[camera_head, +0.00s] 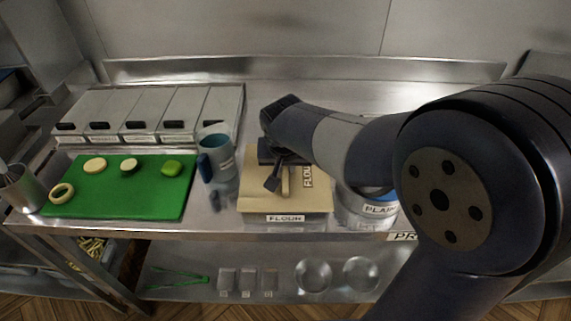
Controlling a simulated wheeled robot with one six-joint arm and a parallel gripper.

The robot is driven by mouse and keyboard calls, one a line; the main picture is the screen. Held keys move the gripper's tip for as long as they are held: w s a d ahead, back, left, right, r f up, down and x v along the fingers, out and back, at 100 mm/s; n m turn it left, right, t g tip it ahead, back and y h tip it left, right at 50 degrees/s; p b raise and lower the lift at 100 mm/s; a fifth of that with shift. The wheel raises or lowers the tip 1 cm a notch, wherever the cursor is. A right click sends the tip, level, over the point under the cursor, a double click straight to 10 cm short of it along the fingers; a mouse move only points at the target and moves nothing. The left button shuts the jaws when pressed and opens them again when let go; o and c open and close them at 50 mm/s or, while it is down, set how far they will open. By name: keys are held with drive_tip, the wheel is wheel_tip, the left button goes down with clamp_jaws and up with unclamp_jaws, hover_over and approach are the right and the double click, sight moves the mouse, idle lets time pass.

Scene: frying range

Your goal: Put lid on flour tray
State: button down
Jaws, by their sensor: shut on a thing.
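The flour tray (286,218) stands near the front edge of the steel counter, with a FLOUR label on its front. A flat beige surface with a second FLOUR label (308,176), turned sideways, covers its top; this looks like the lid (312,198). My gripper (279,183) is over the middle of it, shut on what looks like the lid's upright handle (286,182). I cannot tell whether the lid rests on the tray or hovers just above it. My arm hides the back right part of the lid and tray.
A blue-grey jug (216,155) stands close left of the tray. A green board (120,200) with vegetable pieces lies further left, with a row of lidded metal containers (150,110) behind. A round labelled container (365,208) stands right, partly behind my arm.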

drive_tip(key=c, duration=1.3)
unclamp_jaws()
drive_tip(key=shift+c, duration=0.2)
drive_tip(key=v, duration=1)
drive_tip(key=shift+r, duration=0.4)
drive_tip(key=shift+s, duration=0.15)
drive_tip(key=x, duration=1.1)
drive_tip(key=shift+s, duration=0.1)
drive_tip(key=shift+r+p, duration=0.4)
